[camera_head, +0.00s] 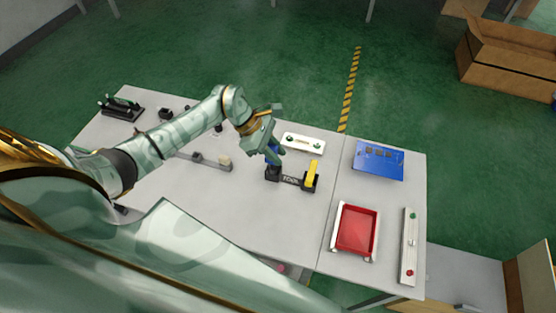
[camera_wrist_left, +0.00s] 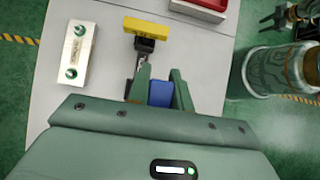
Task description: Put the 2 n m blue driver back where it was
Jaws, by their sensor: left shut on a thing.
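My left gripper (camera_head: 274,152) is shut on the blue driver (camera_wrist_left: 160,94), whose blue body shows between the two fingers in the wrist view. In the head view the blue driver (camera_head: 273,157) is mostly covered by the gripper. It is upright, right at the black holder end (camera_head: 272,174) of a dark stand on the table. I cannot tell whether its lower end is seated in the holder. A yellow driver (camera_head: 313,174) stands at the other end of this stand; it also shows in the wrist view (camera_wrist_left: 147,27). A dark pronged shape at the wrist view's upper right may be my right gripper (camera_wrist_left: 272,19).
A white plate with green knobs (camera_head: 303,143) lies just behind the stand. To the right are a blue panel (camera_head: 379,160), a red tray (camera_head: 356,230) and a white bar with buttons (camera_head: 408,248). A small beige block (camera_head: 224,161) is left. The table (camera_head: 250,215) in front is clear.

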